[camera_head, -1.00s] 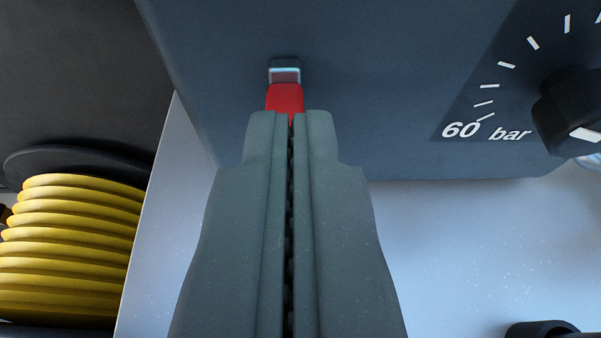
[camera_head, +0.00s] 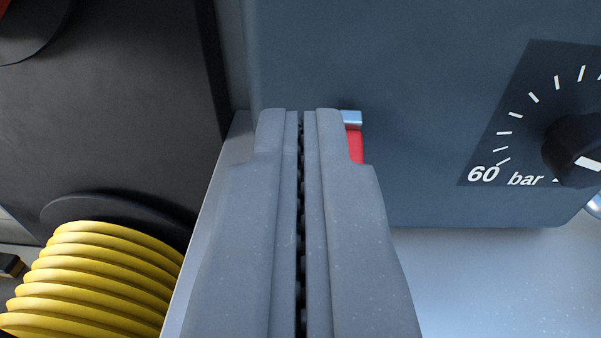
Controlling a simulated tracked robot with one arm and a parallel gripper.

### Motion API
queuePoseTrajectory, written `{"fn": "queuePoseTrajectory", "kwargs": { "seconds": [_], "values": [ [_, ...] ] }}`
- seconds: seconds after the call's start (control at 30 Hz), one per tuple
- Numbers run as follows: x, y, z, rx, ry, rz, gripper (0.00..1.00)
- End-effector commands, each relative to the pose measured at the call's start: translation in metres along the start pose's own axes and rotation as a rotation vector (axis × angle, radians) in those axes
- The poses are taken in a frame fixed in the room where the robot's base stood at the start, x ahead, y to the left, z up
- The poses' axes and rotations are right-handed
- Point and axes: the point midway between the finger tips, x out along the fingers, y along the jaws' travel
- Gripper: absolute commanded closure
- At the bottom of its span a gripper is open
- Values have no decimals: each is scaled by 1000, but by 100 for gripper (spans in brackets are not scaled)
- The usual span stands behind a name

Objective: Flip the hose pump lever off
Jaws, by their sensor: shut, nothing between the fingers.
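The hose pump is a dark blue-grey housing (camera_head: 430,80) that fills the upper right of the view. Its red lever (camera_head: 355,146) with a metal base (camera_head: 351,118) shows just right of my gripper's tips, partly hidden behind the right finger. My gripper (camera_head: 301,112) is shut and empty, pointing up the picture at the left part of the housing. I cannot tell whether the right finger touches the lever.
A black pressure knob (camera_head: 575,148) with a dial marked "60 bar" sits on the housing at right. A yellow hose coil (camera_head: 95,280) on a dark reel lies at lower left. A dark panel (camera_head: 120,100) fills the upper left. Pale surface (camera_head: 490,280) shows below the housing.

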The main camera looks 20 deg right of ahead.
Motion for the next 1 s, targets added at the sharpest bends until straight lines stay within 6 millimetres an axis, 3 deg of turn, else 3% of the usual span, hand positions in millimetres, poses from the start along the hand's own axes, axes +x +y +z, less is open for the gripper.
{"fn": "queuePoseTrajectory", "kwargs": {
  "seconds": [0.5, 1.0],
  "values": [
    [-74, -6, 21, -1, -1, -5, 100],
    [-93, -7, 27, 0, 0, -6, 100]
  ]
}}
